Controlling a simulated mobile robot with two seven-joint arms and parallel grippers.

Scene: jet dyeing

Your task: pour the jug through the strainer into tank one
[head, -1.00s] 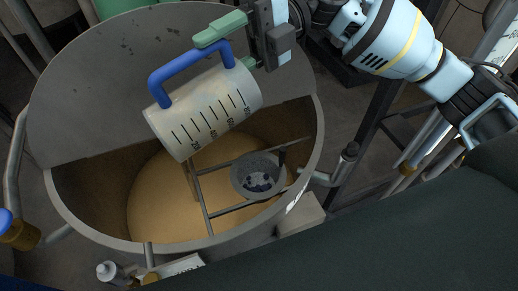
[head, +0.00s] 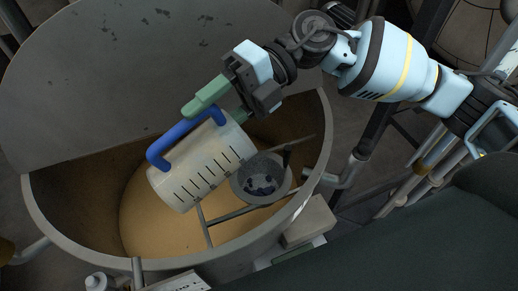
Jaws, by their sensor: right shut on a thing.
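The white jug (head: 204,168) with black graduation marks and a blue handle (head: 183,138) is tilted over the open tank (head: 62,236). My right gripper (head: 214,104), with green fingers, is shut on the jug's handle. The strainer (head: 262,178), a grey round bowl with dark pieces inside, sits on a bar frame (head: 240,211) across the tank's mouth, just right of the jug. Tan liquid (head: 150,225) shows below in the tank. No stream from the jug is visible, and its contents are hidden. My left gripper is not in view.
The tank's big grey lid (head: 100,75) stands open behind the jug. A pipe with a dark fitting (head: 352,170) is at the tank's right side. A label plate (head: 180,283) is at the front rim. The tank's left half is clear above the liquid.

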